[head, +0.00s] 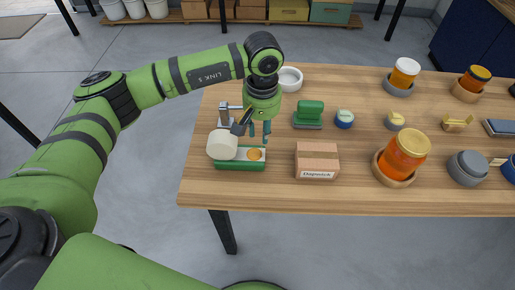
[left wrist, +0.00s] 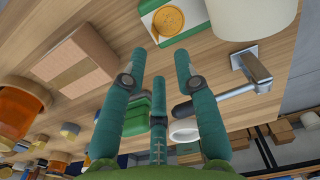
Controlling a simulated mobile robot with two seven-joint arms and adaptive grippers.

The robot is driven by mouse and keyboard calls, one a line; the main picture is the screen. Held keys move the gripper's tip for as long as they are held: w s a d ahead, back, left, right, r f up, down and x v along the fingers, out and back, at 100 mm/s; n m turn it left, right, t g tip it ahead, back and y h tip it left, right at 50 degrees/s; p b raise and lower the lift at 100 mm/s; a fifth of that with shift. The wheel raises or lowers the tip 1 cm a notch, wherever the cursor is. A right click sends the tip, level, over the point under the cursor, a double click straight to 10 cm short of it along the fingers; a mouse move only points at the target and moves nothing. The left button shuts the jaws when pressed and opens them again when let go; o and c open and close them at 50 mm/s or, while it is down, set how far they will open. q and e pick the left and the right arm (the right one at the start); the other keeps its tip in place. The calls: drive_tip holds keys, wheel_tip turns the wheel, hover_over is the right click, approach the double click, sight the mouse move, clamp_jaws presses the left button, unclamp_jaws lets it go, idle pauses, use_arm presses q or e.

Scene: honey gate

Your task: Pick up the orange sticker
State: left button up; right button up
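The orange sticker (head: 254,154) is a small round disc on the white face of a green-edged holder (head: 240,166) near the table's left front. In the left wrist view the sticker (left wrist: 168,20) shows near the top edge, on the same green and white holder. My left gripper (head: 259,131) has teal fingers pointing down, a little above and behind the sticker. In the left wrist view its fingers (left wrist: 160,68) are spread with nothing between them, apart from the sticker. My right gripper is not in view.
A white cylinder (head: 222,145) stands against the holder's left end, with a metal, dark-handled fixture (head: 226,113) behind. A cardboard box (head: 317,159) is to the right, a green block (head: 308,114) behind it. A large orange jar (head: 404,156) stands farther right. Bare wood lies along the front.

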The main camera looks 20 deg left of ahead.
sight(261, 154)
use_arm(q)
drive_tip(key=f+p, duration=0.2)
drive_tip(key=f, duration=0.3)
drive_tip(key=shift+s+d+f+p, duration=0.2)
drive_tip(key=shift+s+f+p, duration=0.05)
drive_tip(key=shift+s+p, duration=0.15)
drive_tip(key=shift+w+f, duration=0.1)
drive_tip(key=shift+f, duration=0.3)
clamp_jaws()
